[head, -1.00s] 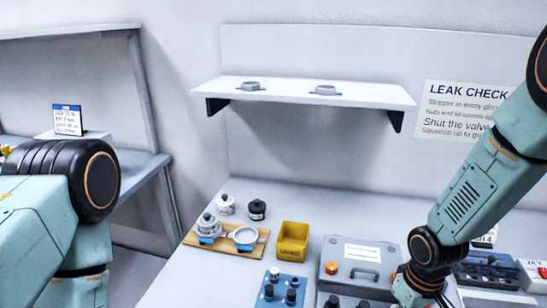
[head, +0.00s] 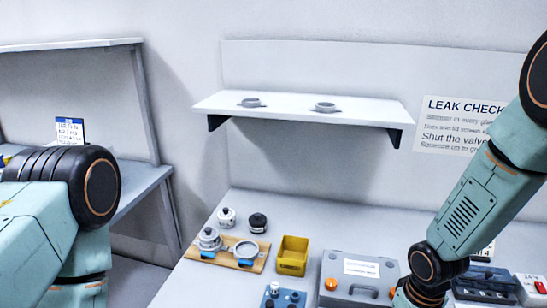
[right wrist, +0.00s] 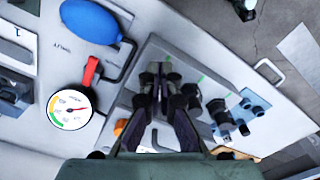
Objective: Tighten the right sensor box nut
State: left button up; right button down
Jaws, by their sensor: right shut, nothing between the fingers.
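The grey sensor box (head: 332,262) stands on the bench at the lower right of the head view, with a white label, a handle and an orange knob (head: 331,284). The right wrist view shows the box (right wrist: 150,60) from above, with several black nuts (right wrist: 190,92) in a row. My right gripper (right wrist: 162,72) is shut and empty over the box, its tips at or just above a black nut at the row's upper left end. I cannot tell whether they touch. In the head view its fingers are below the frame. My left gripper is out of view; only my left arm shows.
A blue plate with dark fittings (right wrist: 251,105) lies beside the box. A gauge (right wrist: 70,106) with a red lever and a blue bulb (right wrist: 90,21) lie on its other side. A yellow bin (head: 292,263) and a wooden board (head: 216,258) stand to the left.

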notch_tip(320, 180, up, 4)
jog(key=p, duration=0.3)
jog(key=shift+f, duration=0.1)
jog(key=shift+w+a+f+m+t+y, duration=0.25)
jog(key=shift+w+a+t, duration=0.15)
jog(key=shift+a+t, duration=0.15)
jog(key=shift+w+a+f+m+t+y, duration=0.15)
jog(key=shift+w+a+m+t+y, duration=0.15)
jog(key=shift+a+t, duration=0.2)
jog(key=shift+m+t, duration=0.45)
jog(key=shift+m, duration=0.3)
jog(key=s+f+b, duration=0.1)
jog(key=f, duration=0.1)
jog(key=s+a+f+b, duration=0.1)
jog(key=s+f+b, duration=0.1)
jog(key=f, duration=0.1)
jog(key=s+a+f+b, duration=0.1)
jog(key=f, duration=0.1)
jog(key=shift+s+f+b, duration=0.3)
jog(key=shift+s+b, duration=0.05)
jog(key=shift+b, duration=0.05)
jog(key=s+f+m+g+h+b, duration=0.1)
jog(key=s+f+g+b, duration=0.2)
jog(key=s+f+b, duration=0.9)
jog(key=s+f, duration=0.6)
jog(key=s, duration=0.1)
jog(key=shift+s+d, duration=0.3)
jog(key=shift+d, duration=0.05)
